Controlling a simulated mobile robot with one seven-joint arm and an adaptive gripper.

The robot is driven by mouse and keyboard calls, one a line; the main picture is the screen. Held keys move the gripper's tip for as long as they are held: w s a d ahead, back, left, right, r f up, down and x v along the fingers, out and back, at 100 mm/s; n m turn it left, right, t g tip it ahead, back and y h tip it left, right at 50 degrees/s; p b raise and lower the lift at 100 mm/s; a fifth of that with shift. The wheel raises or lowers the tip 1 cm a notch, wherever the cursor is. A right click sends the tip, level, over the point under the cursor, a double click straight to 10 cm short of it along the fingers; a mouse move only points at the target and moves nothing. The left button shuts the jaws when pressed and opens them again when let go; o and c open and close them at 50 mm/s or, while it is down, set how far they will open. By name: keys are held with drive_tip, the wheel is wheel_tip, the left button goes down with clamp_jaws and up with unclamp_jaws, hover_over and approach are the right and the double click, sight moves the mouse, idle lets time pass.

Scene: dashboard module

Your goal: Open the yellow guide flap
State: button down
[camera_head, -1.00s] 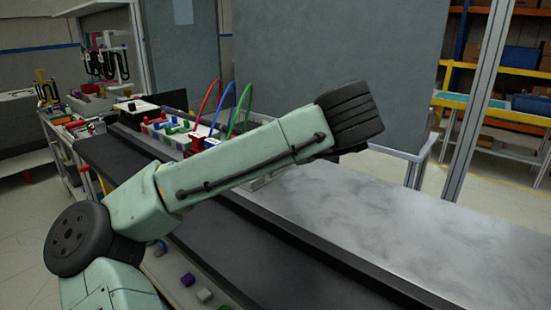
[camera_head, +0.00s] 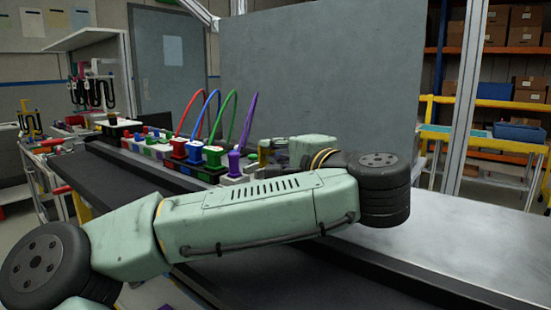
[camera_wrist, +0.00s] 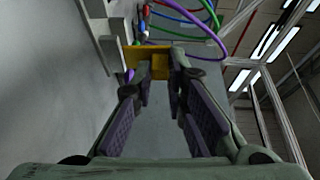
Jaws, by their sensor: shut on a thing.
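The yellow guide flap (camera_wrist: 159,66) is in the upper middle of the wrist view, beside a pale grey housing. My gripper (camera_wrist: 161,82) has its two dark-padded fingers around the flap's near part, shut on it. The exact contact at the fingertips is partly hidden by the fingers. My arm hides much of that area, so the flap's angle cannot be told there.
Red, blue, green and purple cables (camera_head: 247,122) arch above the coloured connectors (camera_head: 193,151) close to the flap. A large grey panel (camera_head: 335,80) stands behind. A dark rail (camera_head: 135,180) runs along the bench. The pale bench top (camera_head: 450,240) at right is clear.

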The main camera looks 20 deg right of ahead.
idle(0.3)
drive_tip(key=c, duration=1.6)
unclamp_jaws()
